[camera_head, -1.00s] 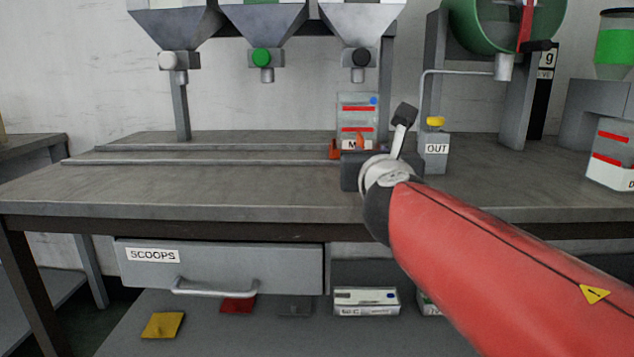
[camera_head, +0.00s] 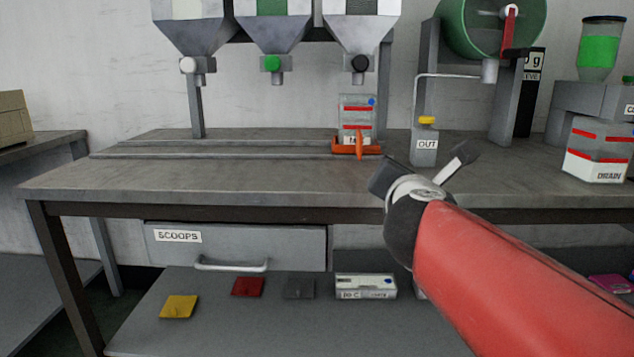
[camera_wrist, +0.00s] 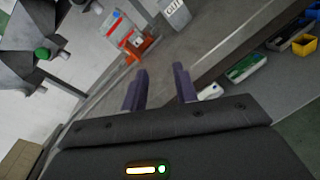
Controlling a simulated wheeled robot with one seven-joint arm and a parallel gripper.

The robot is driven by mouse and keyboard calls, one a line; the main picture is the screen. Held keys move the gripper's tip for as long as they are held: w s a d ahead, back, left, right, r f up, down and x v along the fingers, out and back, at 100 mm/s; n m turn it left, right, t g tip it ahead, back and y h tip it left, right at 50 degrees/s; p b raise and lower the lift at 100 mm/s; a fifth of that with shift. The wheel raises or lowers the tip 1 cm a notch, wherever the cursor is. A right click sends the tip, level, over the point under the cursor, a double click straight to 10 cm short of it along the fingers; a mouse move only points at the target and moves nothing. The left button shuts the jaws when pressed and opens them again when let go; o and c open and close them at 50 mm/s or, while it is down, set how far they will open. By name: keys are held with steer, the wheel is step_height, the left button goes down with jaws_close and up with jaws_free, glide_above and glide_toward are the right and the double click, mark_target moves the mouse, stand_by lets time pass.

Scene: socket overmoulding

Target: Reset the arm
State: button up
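My arm is red and reaches in from the lower right of the head view. My gripper (camera_wrist: 160,88) shows in the wrist view with two dark fingers held apart and nothing between them. A clear container with red bands (camera_head: 357,112) stands in an orange holder (camera_head: 345,148) on the bench, beyond and left of my gripper. The container also shows at the top of the wrist view (camera_wrist: 124,36), apart from the fingers.
A grey OUT block (camera_head: 425,148) with a yellow top stands close behind my gripper. Hoppers (camera_head: 275,30) hang above the bench, and a green drum (camera_head: 475,28) stands right. A DRAIN container (camera_head: 598,150) is far right. Below are the SCOOPS drawer (camera_head: 240,245) and a shelf with coloured pieces (camera_head: 178,306).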

steer(key=s+d+f+m+g+h+p, duration=0.1)
steer(key=s+d+f+m+g+p, duration=0.15)
steer(key=s+f+m, duration=0.4)
steer(key=s+d+f+m+g+h+p, duration=0.1)
steer(key=s+d+m+g, duration=0.25)
steer(key=m, duration=0.55)
steer(key=s+a+f+m+g+y+p, duration=0.3)
steer(key=s+a+f+m+g+y, duration=0.1)
steer(key=s+f+m, duration=0.6)
steer(key=s+m+g+y, duration=0.1)
steer(key=m, duration=0.1)
steer(key=shift+s+a+m+p, duration=0.35)
steer(key=shift+s, duration=0.05)
